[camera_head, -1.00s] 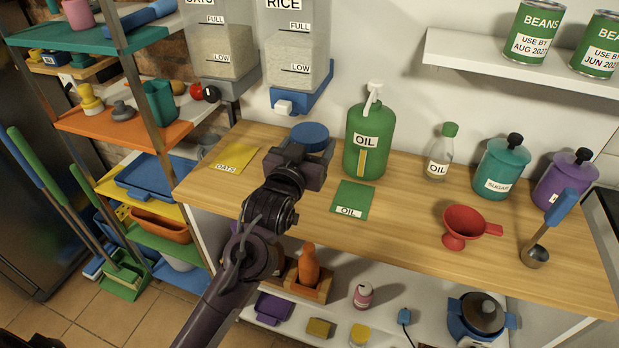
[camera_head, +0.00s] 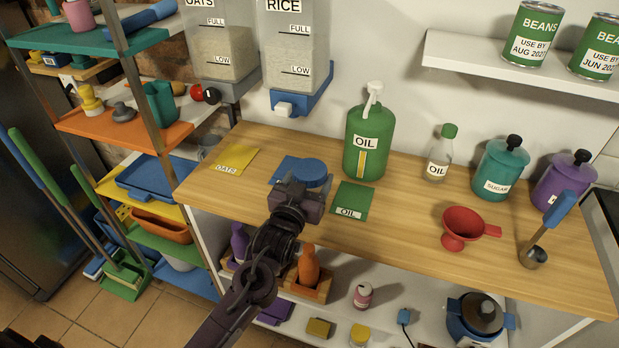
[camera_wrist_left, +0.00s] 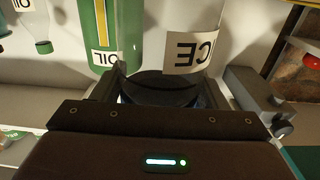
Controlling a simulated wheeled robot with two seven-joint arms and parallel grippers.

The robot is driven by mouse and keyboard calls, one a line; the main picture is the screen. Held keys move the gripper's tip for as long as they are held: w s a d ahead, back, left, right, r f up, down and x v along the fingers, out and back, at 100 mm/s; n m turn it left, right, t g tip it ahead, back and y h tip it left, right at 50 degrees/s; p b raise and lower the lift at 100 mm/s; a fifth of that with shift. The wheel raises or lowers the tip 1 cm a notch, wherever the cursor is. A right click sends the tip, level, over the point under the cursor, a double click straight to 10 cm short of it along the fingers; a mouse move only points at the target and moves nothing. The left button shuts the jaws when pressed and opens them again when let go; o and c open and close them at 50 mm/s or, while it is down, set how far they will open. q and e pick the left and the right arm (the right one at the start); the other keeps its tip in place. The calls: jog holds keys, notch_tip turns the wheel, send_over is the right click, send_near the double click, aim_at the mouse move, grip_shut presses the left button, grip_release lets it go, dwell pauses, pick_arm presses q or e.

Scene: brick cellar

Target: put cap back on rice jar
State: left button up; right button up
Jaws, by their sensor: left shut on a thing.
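The round blue cap (camera_head: 311,172) is level above the counter, at the front of the blue card (camera_head: 284,169). My left gripper (camera_head: 304,189) is shut on it from the near side. In the left wrist view, which is upside down, the cap (camera_wrist_left: 165,82) is a dark disc between the fingers. In the head view the jar is hidden behind the cap and gripper. I cannot tell whether cap and jar touch. My right gripper is out of view.
A green oil pump bottle (camera_head: 369,142) stands close right of the cap, behind a green card (camera_head: 352,200). A yellow oats card (camera_head: 237,158) lies left. The rice dispenser (camera_head: 295,50) hangs behind.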

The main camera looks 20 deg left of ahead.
pick_arm(q)
jog(key=shift+f, duration=0.1)
jog(key=o, duration=1.9)
jog(key=shift+s, duration=0.1)
jog(key=s+b, duration=0.2)
jog(key=s, duration=1)
jog(key=shift+a, duration=0.25)
jog(key=shift+w, duration=0.1)
